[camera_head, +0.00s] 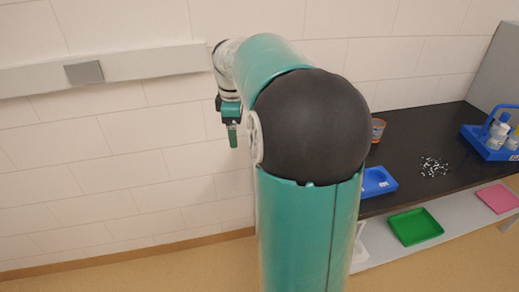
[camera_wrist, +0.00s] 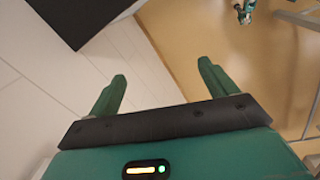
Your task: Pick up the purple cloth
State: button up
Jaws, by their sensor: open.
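I see no cloth that is clearly purple in either view. My gripper (camera_head: 231,128) hangs in the air in front of the white tiled wall, left of the dark bench. In the wrist view my gripper (camera_wrist: 162,72) is open, with its two green fingers apart and nothing between them. My own arm hides part of the bench in the head view.
The dark bench (camera_head: 455,130) holds an orange-rimmed cup (camera_head: 377,129), a blue tray (camera_head: 377,182), scattered small pieces (camera_head: 433,167) and a blue bottle carrier (camera_head: 489,141). A green tray (camera_head: 415,226) and flat pink item (camera_head: 498,198) lie on the lower shelf.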

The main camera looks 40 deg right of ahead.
jog(key=s+d+f+n+y, duration=0.15)
jog(key=d+f, duration=0.35)
jog(key=d, duration=0.6)
jog(key=s+d+f+n+y, duration=0.1)
jog(key=s+d+f+n, duration=0.2)
jog(key=d, duration=0.8)
jog(key=shift+m, duration=0.55)
jog(key=f, duration=0.9)
jog(key=shift+w+a+f, duration=0.2)
jog(key=shift+w+f, duration=0.05)
jog(key=shift+f, duration=0.1)
notch_tip(320, 180, down, 5)
jog(key=shift+w+f, duration=0.15)
jog(key=c, duration=1.2)
jog(key=shift+o, duration=0.2)
jog(key=shift+r, duration=0.7)
jog(key=s+a+r, duration=0.3)
jog(key=s+r, duration=0.2)
jog(key=s, duration=0.1)
jog(key=s+a+r, duration=0.2)
jog(key=s+r, duration=0.4)
jog(key=shift+s+a+r, duration=0.3)
jog(key=shift+s+a, duration=0.1)
